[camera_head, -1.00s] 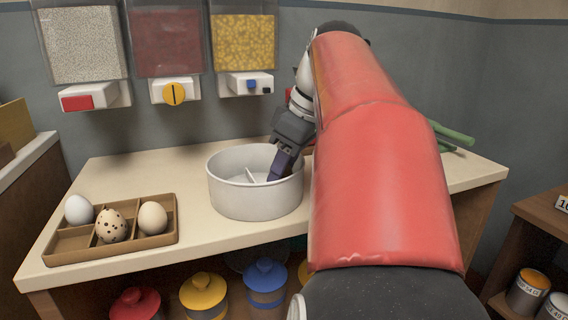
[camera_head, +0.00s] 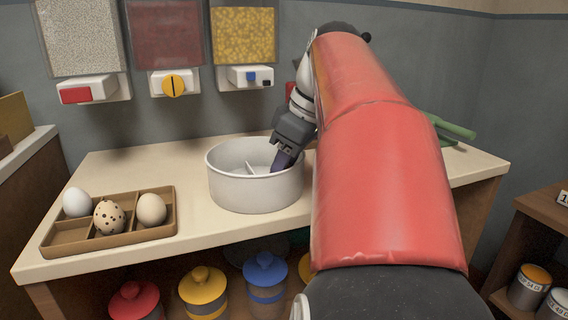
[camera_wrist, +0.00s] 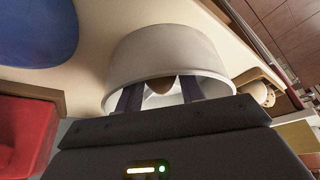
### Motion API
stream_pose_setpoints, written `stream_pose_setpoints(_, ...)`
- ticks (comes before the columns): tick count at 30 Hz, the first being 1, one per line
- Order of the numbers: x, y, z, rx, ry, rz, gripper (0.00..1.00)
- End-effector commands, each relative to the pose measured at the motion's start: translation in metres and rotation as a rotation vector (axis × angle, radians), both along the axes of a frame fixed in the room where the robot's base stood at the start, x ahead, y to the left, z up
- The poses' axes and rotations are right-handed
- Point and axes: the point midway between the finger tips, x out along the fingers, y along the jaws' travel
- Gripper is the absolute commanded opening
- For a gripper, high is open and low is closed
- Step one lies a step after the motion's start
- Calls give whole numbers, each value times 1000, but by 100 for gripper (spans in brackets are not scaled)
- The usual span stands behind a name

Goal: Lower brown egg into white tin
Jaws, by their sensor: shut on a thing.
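The round white tin (camera_head: 254,190) stands on the counter, with a thin divider (camera_head: 249,169) inside it. My gripper (camera_head: 281,161) reaches down over the tin's right side, its fingertips inside the rim. In the wrist view the gripper (camera_wrist: 160,98) is shut on the brown egg (camera_wrist: 161,84), which shows between the two fingers at the tin's mouth (camera_wrist: 165,52). The egg is hidden in the head view. I cannot tell whether it touches the tin's floor.
A wooden tray (camera_head: 136,235) at the left holds a white egg (camera_head: 77,202), a speckled egg (camera_head: 109,217) and a beige egg (camera_head: 152,209). Dispensers (camera_head: 172,84) hang on the wall behind. Lidded jars (camera_head: 203,290) stand below the counter. A green object (camera_head: 455,130) lies at the right.

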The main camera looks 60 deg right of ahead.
Motion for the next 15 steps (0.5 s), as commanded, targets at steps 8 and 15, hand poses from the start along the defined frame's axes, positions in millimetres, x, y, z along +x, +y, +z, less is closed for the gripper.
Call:
stream_pose_setpoints(8, 0, 0, -2, 0, 0, 0, 31)
stream_pose_setpoints(15, 0, 0, -2, 0, 0, 0, 62)
